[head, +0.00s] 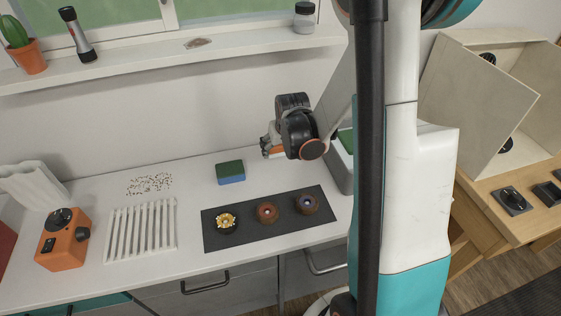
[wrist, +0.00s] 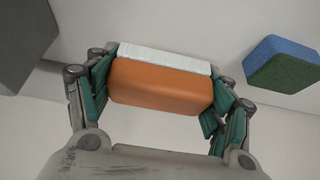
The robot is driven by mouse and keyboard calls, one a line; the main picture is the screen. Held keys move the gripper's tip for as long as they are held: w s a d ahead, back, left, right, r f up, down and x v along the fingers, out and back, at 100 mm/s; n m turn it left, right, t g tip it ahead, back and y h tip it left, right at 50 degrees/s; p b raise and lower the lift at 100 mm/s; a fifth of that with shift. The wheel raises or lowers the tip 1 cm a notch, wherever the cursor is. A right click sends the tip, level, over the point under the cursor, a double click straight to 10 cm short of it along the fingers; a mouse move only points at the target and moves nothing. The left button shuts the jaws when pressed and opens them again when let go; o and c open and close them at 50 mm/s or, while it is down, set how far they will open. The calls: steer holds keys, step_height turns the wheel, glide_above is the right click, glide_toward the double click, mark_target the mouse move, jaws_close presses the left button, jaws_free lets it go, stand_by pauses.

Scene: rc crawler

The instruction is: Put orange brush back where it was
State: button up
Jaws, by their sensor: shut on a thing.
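The orange brush (wrist: 160,86), an orange block with white bristles along its far side, is held between the two fingers of my gripper (wrist: 163,95) in the wrist view. The fingers press on its two ends. In the head view my gripper (head: 268,146) is above the back of the white counter, near the wall, and only a small orange part of the brush (head: 274,153) shows. The brush appears clear of the counter. The frames do not mark where the brush was before.
A green and blue sponge (head: 230,172) lies left of my gripper. A grey container (head: 343,178) stands right, partly hidden by my arm. A white rack (head: 141,232) and orange device (head: 63,240) are left.

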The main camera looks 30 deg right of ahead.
mark_target(280, 163)
step_height(280, 163, down, 5)
steer(key=shift+f+b, duration=0.1)
steer(key=shift+b, duration=0.7)
steer(key=shift+f+b, duration=0.25)
steer(key=shift+b, duration=0.05)
steer(key=shift+s+a+f+b, duration=0.1)
steer(key=shift+s+f+b, duration=0.05)
steer(key=shift+f+b, duration=0.15)
steer(key=shift+r, duration=0.1)
steer(key=o, duration=1.3)
steer(key=shift+c, duration=0.2)
steer(key=shift+o, duration=0.7)
steer(key=shift+f, duration=0.2)
steer(key=shift+r, duration=0.15)
